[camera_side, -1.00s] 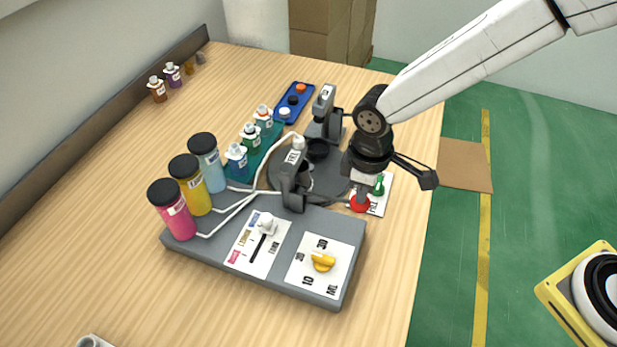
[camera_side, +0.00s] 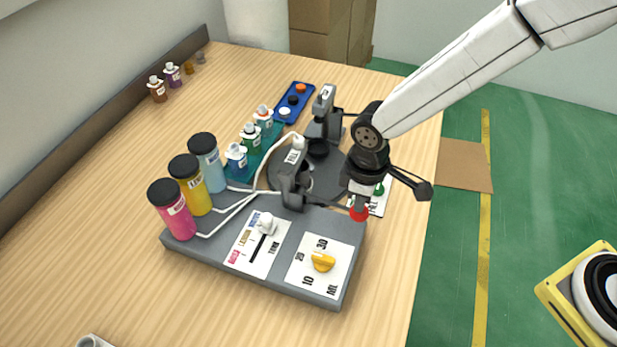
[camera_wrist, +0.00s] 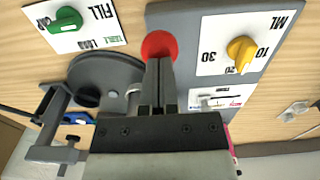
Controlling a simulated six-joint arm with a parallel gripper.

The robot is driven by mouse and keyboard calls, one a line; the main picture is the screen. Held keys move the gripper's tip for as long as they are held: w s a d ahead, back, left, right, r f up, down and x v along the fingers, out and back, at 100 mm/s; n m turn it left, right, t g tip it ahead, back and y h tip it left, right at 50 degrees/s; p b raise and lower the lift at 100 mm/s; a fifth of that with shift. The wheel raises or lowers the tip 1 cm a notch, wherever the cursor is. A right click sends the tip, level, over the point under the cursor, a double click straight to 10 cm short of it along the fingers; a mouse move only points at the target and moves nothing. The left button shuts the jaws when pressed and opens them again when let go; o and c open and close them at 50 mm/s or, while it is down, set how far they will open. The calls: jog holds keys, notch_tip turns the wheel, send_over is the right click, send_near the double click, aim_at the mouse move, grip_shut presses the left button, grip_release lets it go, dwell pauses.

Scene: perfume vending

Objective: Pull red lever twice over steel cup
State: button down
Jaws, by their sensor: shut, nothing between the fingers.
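The red lever's ball knob (camera_side: 359,214) is at the right end of the dispenser's dark lever arm, near the right rear corner of the grey base. My gripper (camera_side: 358,204) points down with its fingertips at the knob; in the wrist view the shut fingers (camera_wrist: 158,62) end right against the red ball (camera_wrist: 159,43). Nothing is between them. The dispenser head (camera_side: 293,180) stands over the dark round turntable (camera_side: 268,170). A pale cup-like thing (camera_side: 307,183) shows partly beside the head; I cannot tell surely that it is the steel cup.
The grey base carries a white slider (camera_side: 266,224) and a yellow dial (camera_side: 322,262). Pink, yellow and blue bottles stand at its left. A second press (camera_side: 325,115) is behind the turntable. A green knob (camera_wrist: 67,18) sits on the FILL card. The front right table is clear.

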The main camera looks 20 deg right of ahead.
jog(key=shift+f, duration=0.75)
notch_tip(320, 180, up, 10)
jog(key=shift+f, duration=0.15)
dwell(1.5)
dwell(1.0)
notch_tip(320, 180, up, 4)
jog(key=shift+f, duration=0.2)
